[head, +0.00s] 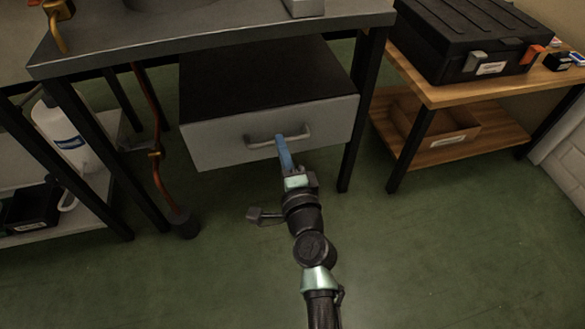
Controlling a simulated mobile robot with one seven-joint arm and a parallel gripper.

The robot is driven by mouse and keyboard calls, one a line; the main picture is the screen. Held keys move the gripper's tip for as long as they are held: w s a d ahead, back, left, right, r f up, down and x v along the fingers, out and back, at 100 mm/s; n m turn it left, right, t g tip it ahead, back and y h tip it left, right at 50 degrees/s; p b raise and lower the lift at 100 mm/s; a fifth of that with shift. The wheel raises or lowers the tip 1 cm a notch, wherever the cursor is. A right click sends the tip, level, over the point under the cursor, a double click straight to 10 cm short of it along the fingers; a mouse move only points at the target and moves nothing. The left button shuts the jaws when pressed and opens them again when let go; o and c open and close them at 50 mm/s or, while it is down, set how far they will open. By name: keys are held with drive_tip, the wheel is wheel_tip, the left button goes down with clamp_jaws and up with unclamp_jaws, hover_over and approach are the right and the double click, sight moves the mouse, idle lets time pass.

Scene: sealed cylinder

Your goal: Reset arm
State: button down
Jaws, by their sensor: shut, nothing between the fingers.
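My gripper (281,146) is in the head view, at the end of my arm, which reaches up from the bottom of the picture. Its blue fingers are together with nothing between them. The fingertips overlap the handle (265,141) of a grey drawer (225,143) under the metal table. I cannot tell whether they touch the handle. The drawer's front is closed off by a flat grey panel, and its dark top shows behind it. No sealed cylinder can be made out for certain.
The metal table (200,38) stands over the drawer on black legs. A wooden table (470,92) at right holds a black case (465,35), with an open wooden box (435,127) on its lower shelf. A white bottle (62,135) stands at left. Green floor is free in front.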

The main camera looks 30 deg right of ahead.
drive_tip(key=shift+v, duration=2.9)
drive_tip(key=w+a+r+n+t+y+p, duration=0.15)
drive_tip(key=a+r+n+p, duration=0.3)
drive_tip(key=r, duration=1.15)
drive_tip(key=w+a+r+n+t+y+p, duration=0.1)
drive_tip(key=a+r+n+t+y+p, duration=0.4)
drive_tip(key=r, duration=1.1)
drive_tip(key=w+a+r+n+p, duration=0.1)
drive_tip(key=a+r+n+p, duration=0.45)
drive_tip(key=r, duration=1.15)
drive_tip(key=s+a+r+n+t+h+p, duration=0.1)
drive_tip(key=s+a+r+n+p, duration=0.2)
drive_tip(key=r, duration=0.6)
drive_tip(key=s+r+n+t+p, duration=0.1)
drive_tip(key=s+r+p, duration=0.1)
drive_tip(key=s+r, duration=0.5)
drive_tip(key=s+a+r+n+t+h+p, duration=0.1)
drive_tip(key=s+a+r+n+t+p, duration=0.15)
drive_tip(key=r, duration=0.75)
wheel_tip(320, 180, up, 35)
drive_tip(key=w+g+p, duration=0.1)
drive_tip(key=p, duration=3.4)
drive_tip(key=shift+d+p, duration=0.2)
drive_tip(key=shift+p, duration=0.1)
drive_tip(key=shift+y, duration=0.25)
